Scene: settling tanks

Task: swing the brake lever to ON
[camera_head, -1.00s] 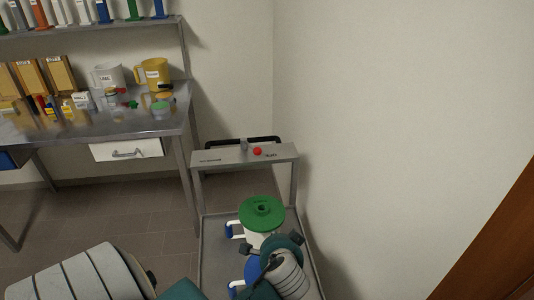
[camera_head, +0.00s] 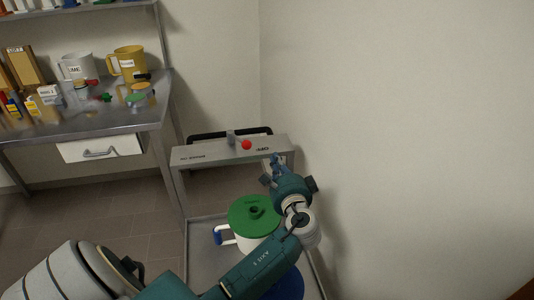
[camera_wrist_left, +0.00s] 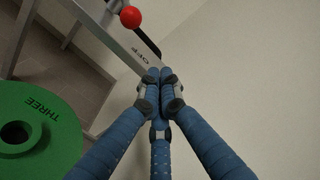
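The brake lever is a short grey arm with a red knob (camera_head: 246,145), on the grey top bar (camera_head: 190,155) of the cart. The knob points right, toward the end marked OFF; the left label is too small to read surely. The knob also shows in the left wrist view (camera_wrist_left: 130,17), near the top. My left gripper (camera_head: 276,163) is near the right end of the bar, to the right of the knob and apart from it. In the wrist view its blue fingers (camera_wrist_left: 161,76) meet at the tips with nothing between them. My right gripper is not in view.
A green lidded drum (camera_head: 254,216) stands on the cart below the bar, beside my left arm. A black handle (camera_head: 205,136) runs behind the bar. The wall is close on the right. A metal bench (camera_head: 85,125) with mugs and boxes stands at the left.

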